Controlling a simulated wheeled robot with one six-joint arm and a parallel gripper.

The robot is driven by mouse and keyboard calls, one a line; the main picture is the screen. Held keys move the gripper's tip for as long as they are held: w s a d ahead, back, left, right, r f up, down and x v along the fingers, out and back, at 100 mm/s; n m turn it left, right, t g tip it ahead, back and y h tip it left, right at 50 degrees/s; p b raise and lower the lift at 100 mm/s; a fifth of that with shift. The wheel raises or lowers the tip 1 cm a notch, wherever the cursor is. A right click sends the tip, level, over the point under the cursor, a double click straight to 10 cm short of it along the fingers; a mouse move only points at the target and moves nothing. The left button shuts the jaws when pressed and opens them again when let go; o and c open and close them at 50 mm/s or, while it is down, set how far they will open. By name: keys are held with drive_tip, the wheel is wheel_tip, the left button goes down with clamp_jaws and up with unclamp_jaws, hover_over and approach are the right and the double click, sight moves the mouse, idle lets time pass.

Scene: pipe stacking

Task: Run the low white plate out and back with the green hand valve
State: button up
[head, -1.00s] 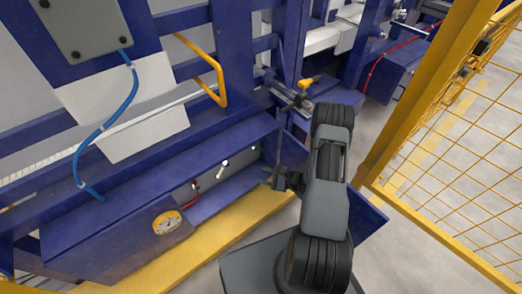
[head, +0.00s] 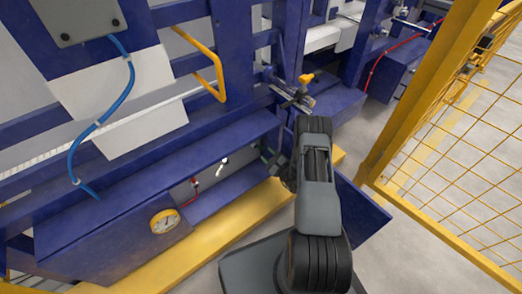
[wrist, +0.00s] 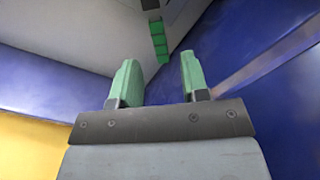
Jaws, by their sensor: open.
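In the wrist view my gripper (wrist: 158,72) is open, with its two green fingers apart and nothing between them. A green ribbed piece (wrist: 159,40), which looks like the green hand valve's handle, lies just beyond the fingertips, roughly in line with the gap. In the head view my gripper (head: 272,160) reaches into the low opening of the blue machine; its fingers are small and dark there, and the green valve is not clear. A white plate (head: 125,100) hangs on the machine's left side. I cannot tell whether it is the low one.
A blue wall stands close beside the fingers in the wrist view. In the head view there are a dial gauge (head: 164,221), a small red fitting (head: 194,183), a yellow-handled valve (head: 306,79) and a yellow bar handle (head: 213,80). A yellow mesh fence (head: 455,170) stands right.

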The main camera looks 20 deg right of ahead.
sight(261, 148)
drive_tip(key=shift+b+x, duration=0.7)
drive_tip(key=shift+x, duration=2.1)
clamp_jaws()
